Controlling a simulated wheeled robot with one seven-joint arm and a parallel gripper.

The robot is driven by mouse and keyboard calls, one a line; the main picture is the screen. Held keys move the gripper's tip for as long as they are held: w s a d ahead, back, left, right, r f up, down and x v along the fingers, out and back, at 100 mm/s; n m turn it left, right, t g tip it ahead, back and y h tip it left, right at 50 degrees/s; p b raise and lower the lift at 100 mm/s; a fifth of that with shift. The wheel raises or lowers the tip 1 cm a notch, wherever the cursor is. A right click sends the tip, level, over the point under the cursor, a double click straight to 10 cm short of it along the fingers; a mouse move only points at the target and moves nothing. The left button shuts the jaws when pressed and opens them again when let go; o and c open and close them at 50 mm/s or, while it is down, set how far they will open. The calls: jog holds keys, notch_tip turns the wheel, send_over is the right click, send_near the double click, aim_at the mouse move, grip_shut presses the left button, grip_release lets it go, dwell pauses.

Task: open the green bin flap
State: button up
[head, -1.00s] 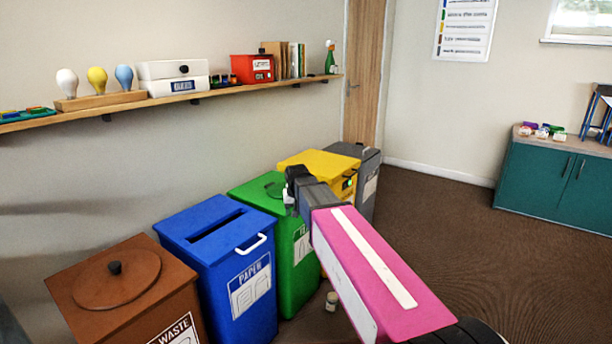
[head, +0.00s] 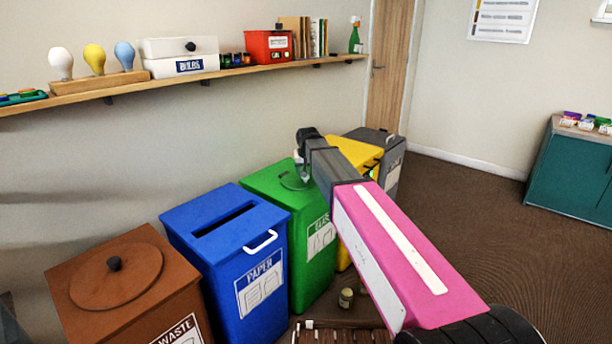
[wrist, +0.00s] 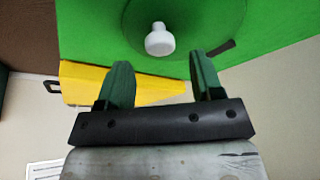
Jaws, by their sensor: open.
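The green bin (head: 312,250) stands between the blue bin and the yellow bin. Its round flap (head: 294,181) is set in the top and is partly covered by my arm in the head view. In the wrist view the green flap (wrist: 205,15) lies flat in the lid, with a white knob (wrist: 160,40) on it. My gripper (wrist: 160,75) is open, its two green-padded fingers apart and empty. The knob shows just beyond the fingertips, roughly midway between them, and does not appear to be touched. In the head view my gripper (head: 303,165) is above the green bin's top.
The blue paper bin (head: 225,240) and brown waste bin (head: 125,290) stand to the left. The yellow bin (head: 357,152) and grey bin (head: 385,150) stand behind. A wall shelf (head: 230,73) runs above. A small jar (head: 346,298) is on the floor by the green bin.

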jog(key=shift+x, duration=1.85)
grip_shut()
